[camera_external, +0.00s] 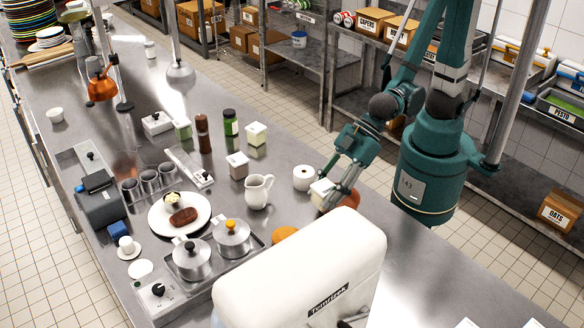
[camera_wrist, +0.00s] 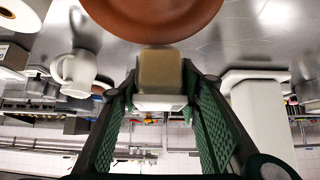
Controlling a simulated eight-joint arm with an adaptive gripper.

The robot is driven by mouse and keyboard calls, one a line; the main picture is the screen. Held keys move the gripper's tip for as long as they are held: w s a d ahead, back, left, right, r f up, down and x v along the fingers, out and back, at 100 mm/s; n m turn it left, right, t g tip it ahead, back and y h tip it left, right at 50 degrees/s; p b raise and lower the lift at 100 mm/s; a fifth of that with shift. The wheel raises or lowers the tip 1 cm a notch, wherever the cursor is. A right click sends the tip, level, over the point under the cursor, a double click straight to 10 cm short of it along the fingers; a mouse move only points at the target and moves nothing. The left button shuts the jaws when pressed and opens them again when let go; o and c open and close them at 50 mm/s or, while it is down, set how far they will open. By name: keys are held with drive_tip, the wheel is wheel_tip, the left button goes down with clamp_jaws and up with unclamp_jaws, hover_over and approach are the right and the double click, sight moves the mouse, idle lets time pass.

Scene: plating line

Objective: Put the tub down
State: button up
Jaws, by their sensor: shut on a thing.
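The tub (camera_external: 321,193), a small squarish pale tub, is between the fingers of my gripper (camera_external: 335,190) at the right side of the steel counter. In the wrist view the tub (camera_wrist: 160,72) shows a beige face and a white band, with the green finger pads of my gripper (camera_wrist: 159,88) on both sides. My gripper is shut on it. I cannot tell whether the tub touches anything below.
A paper roll (camera_external: 304,178) and a white jug (camera_external: 258,191) stand left of my gripper. Similar tubs (camera_external: 237,165) stand further left. A large white machine (camera_external: 300,270) stands in front, near an orange-brown round item (camera_external: 286,233). Bare counter (camera_external: 430,265) lies at right.

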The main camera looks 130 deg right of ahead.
drive_tip(key=s+a+r+n+g+y, duration=0.25)
drive_tip(key=a+n, duration=0.35)
drive_tip(key=a, duration=0.6)
drive_tip(key=s+a+r+n+g+y+p, duration=0.1)
drive_tip(key=a+r+n+g+y, duration=0.4)
drive_tip(key=a, duration=0.8)
drive_tip(key=s+a+n+g+y, duration=0.2)
drive_tip(key=a+n, duration=0.5)
drive_tip(key=a, duration=0.5)
drive_tip(key=shift+w+f, duration=0.15)
drive_tip(key=shift+f, duration=1)
drive_tip(key=shift+w+f, duration=0.1)
drive_tip(key=shift+f, duration=1.05)
drive_tip(key=shift+f+t, duration=0.1)
drive_tip(key=shift+t, duration=0.15)
drive_tip(key=shift+f+b, duration=0.35)
drive_tip(key=shift+f, duration=2.45)
drive_tip(key=shift+f+b, duration=0.35)
drive_tip(key=shift+f, duration=1.75)
drive_tip(key=shift+f, duration=0.1)
